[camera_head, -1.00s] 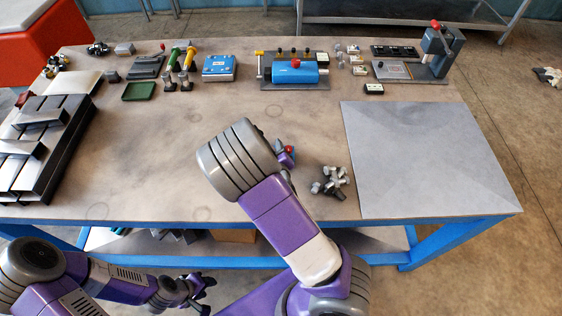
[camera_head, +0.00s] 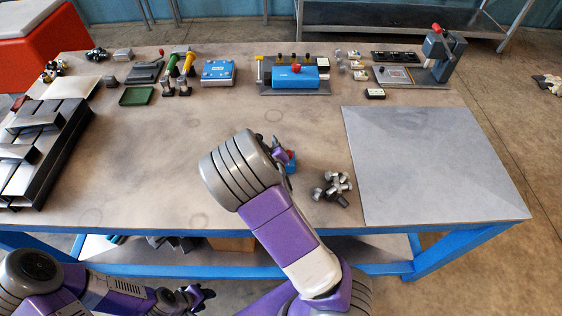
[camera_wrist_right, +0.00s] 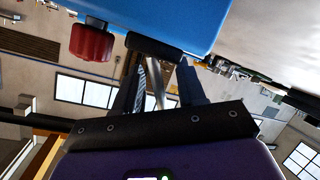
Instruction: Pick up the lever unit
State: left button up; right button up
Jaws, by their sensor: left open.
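The lever unit is a blue box with a red knob (camera_head: 291,155). It stands on the table just beyond my right wrist, which hides most of it in the head view. In the right wrist view its blue body (camera_wrist_right: 190,18) fills the top, with the red knob at upper left and a black part close to the fingertips. My right gripper (camera_wrist_right: 162,62) is close to the unit; its fingers are apart, with a thin metallic rod showing between them. Whether they touch it I cannot tell. My left gripper (camera_head: 203,295) is open and empty, low in front of the table.
A cluster of metal bolts (camera_head: 333,187) lies right of the unit. A grey mat (camera_head: 430,165) covers the table's right side. Metal trays (camera_head: 45,150) stand at the left. Tools, a green tray (camera_head: 136,96) and blue devices line the back. The table's middle is clear.

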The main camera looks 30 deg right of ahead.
grip_shut()
dwell(1.4)
